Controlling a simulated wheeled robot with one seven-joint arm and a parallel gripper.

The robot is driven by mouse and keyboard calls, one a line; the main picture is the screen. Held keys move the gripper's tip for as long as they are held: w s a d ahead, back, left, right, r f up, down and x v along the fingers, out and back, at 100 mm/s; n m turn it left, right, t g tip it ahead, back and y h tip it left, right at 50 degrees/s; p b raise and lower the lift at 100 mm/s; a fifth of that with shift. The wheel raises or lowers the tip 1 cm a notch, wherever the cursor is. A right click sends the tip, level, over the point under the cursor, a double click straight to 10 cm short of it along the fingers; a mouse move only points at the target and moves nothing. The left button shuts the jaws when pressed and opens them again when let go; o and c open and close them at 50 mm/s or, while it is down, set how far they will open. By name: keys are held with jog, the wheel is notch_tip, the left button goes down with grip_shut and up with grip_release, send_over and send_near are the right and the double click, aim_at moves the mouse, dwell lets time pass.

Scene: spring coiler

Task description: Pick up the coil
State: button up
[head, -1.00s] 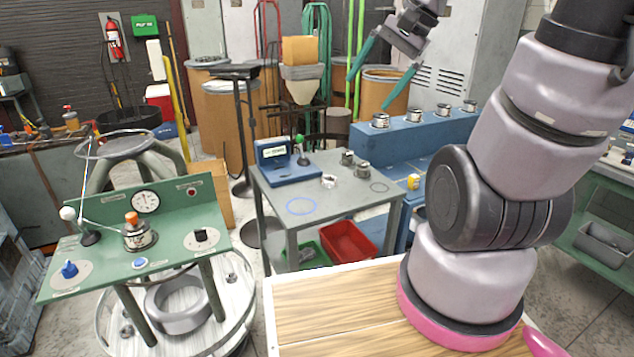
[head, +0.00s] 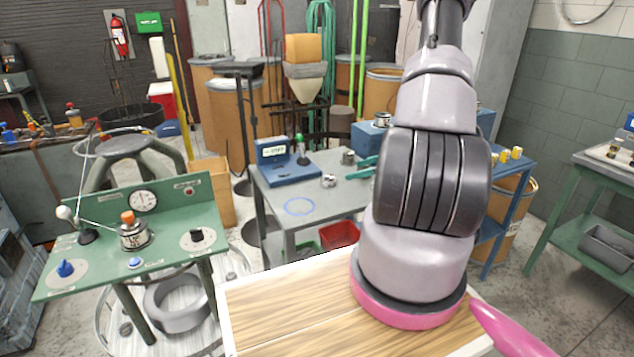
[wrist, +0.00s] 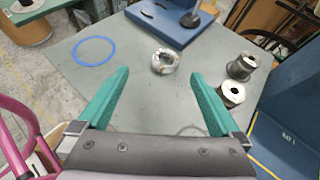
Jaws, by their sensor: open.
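The coil, a small silvery ring (head: 329,180), lies on the grey table. In the wrist view the coil (wrist: 163,61) is beyond the fingertips, roughly between their lines, and apart from them. My gripper (wrist: 158,80) has two teal fingers spread wide with nothing between them. In the head view, only teal finger parts of my gripper (head: 364,168) show beside the arm, over the table's right side. My arm hides the rest.
A blue scale-like device (head: 287,168) stands at the table's back, and a blue ring marking (head: 300,206) lies at its front left. Dark spools (wrist: 241,67) stand right of the coil. A red bin (head: 340,234) sits below the table. A green control stand (head: 170,197) is at left.

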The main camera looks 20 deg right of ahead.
aim_at(331, 180)
jog(key=shift+d+f+m, duration=0.3)
jog(key=shift+f+m, duration=0.1)
jog(key=shift+f, duration=0.45)
jog(key=shift+w+f, duration=0.1)
jog(key=shift+f, duration=0.2)
jog(key=x, duration=0.5)
jog(key=shift+w, duration=0.2)
jog(key=x, duration=0.5)
jog(key=shift+w+d+r, duration=0.1)
jog(key=shift+w+d, duration=0.05)
jog(key=shift+w, duration=0.15)
